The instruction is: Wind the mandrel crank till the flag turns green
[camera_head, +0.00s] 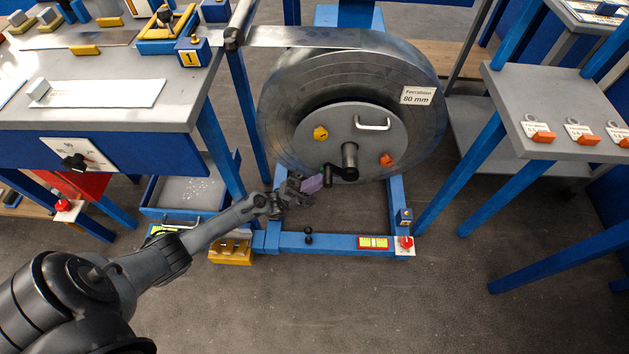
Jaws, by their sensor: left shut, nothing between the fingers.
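The mandrel (385,140) is a grey disc inside a large coil of metal strip (285,85) on a blue stand. Its dark crank (346,173) is below the hub shaft, with the handle end pointing left. My left gripper (308,186) is shut and empty just left of the crank handle; I cannot tell whether it touches it. A small purple piece shows at its fingertips. A small plate with red and yellow-green parts (373,242) sits on the stand's front bar; I cannot tell whether it is the flag. My right gripper is not in view.
A red button (406,243) sits at the stand's front right corner and a black knob (308,236) on its front bar. A workbench (120,110) stands left, a grey shelf with orange-tabbed tools (540,100) right. The floor in front is clear.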

